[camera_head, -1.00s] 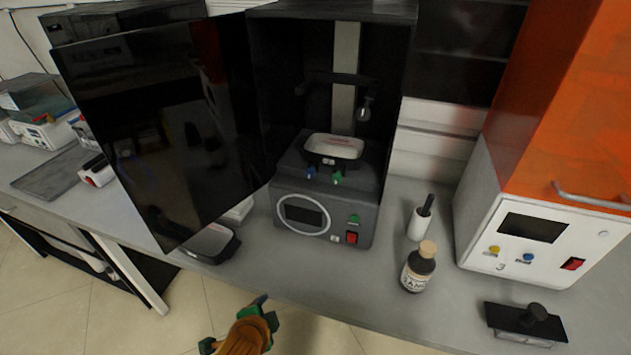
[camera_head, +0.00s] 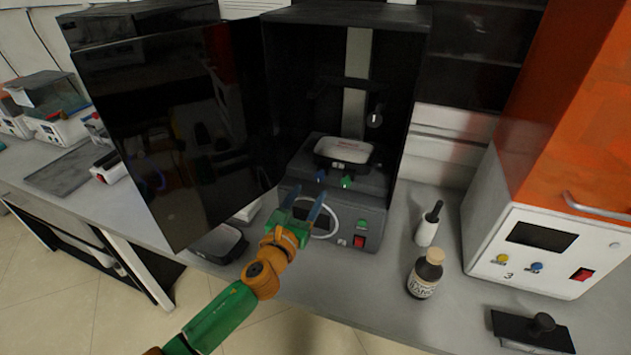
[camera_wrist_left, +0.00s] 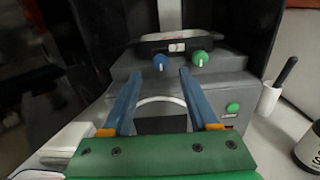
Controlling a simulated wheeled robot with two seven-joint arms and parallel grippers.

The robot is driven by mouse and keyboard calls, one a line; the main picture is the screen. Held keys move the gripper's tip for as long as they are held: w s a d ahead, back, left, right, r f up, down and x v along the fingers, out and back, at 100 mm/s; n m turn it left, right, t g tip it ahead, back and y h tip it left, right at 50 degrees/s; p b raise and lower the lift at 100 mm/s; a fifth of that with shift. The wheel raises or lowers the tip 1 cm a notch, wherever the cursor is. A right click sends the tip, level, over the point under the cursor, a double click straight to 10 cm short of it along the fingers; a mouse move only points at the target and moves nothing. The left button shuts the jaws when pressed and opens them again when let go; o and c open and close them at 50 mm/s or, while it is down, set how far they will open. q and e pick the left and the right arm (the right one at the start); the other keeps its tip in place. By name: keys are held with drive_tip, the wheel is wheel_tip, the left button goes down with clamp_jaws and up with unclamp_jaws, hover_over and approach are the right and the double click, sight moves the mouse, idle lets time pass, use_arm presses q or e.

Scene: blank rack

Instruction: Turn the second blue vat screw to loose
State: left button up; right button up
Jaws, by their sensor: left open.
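The blue vat screw (camera_head: 321,176) is on the front of the black printer's platform, left of a green screw (camera_head: 346,182). In the left wrist view the blue screw (camera_wrist_left: 160,62) lies ahead, between the lines of the two fingers, and the green screw (camera_wrist_left: 200,58) is right of it. The vat (camera_head: 345,153) sits behind the screws. My left gripper (camera_head: 309,206) is open and empty, in front of the printer's front panel and below the screws, apart from them. My right gripper is not in view.
The printer's dark door (camera_head: 180,125) stands open at the left. A dark bottle (camera_head: 426,274) and a white container with a black top (camera_head: 428,225) stand right of the printer. An orange-topped machine (camera_head: 535,240) is farther right.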

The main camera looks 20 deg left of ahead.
sight(318, 177)
use_arm(q)
drive_tip(key=w+b, duration=0.1)
drive_tip(key=w, duration=0.4)
drive_tip(key=shift+w+d, duration=0.15)
drive_tip(key=shift+w, duration=0.25)
clamp_jaws()
